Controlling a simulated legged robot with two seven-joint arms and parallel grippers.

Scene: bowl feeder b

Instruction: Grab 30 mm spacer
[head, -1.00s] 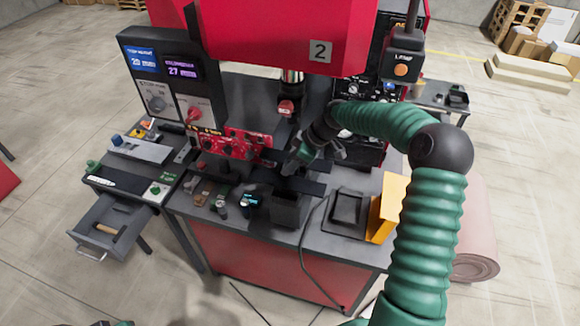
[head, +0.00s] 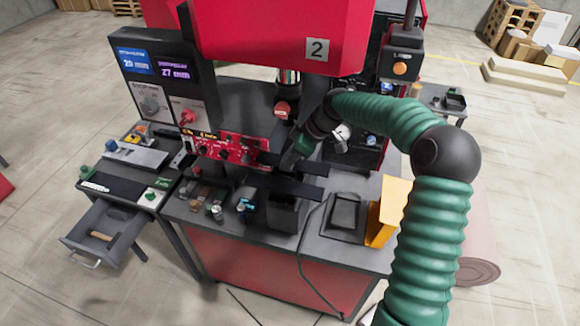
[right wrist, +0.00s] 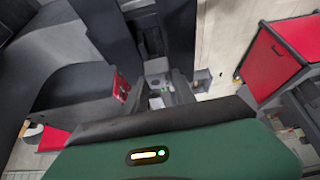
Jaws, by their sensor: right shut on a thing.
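My right arm comes in from the right in the head view. Its dark gripper (head: 289,163) is at the red machine, above the dark bars under the machine head. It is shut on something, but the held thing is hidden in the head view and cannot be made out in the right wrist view. Several small parts, among them a short grey cylinder (head: 216,212) and a dark piece with a blue top (head: 243,207), stand at the bench's front left. I cannot tell which one is the 30 mm spacer. My left gripper is not in view.
The red machine head (head: 265,35) overhangs the gripper. A red control panel (head: 228,149) and a display panel (head: 160,80) stand left. A dark box (head: 283,216), a black tray (head: 344,213) and a yellow bin (head: 390,210) line the front. An open drawer (head: 103,232) juts out lower left.

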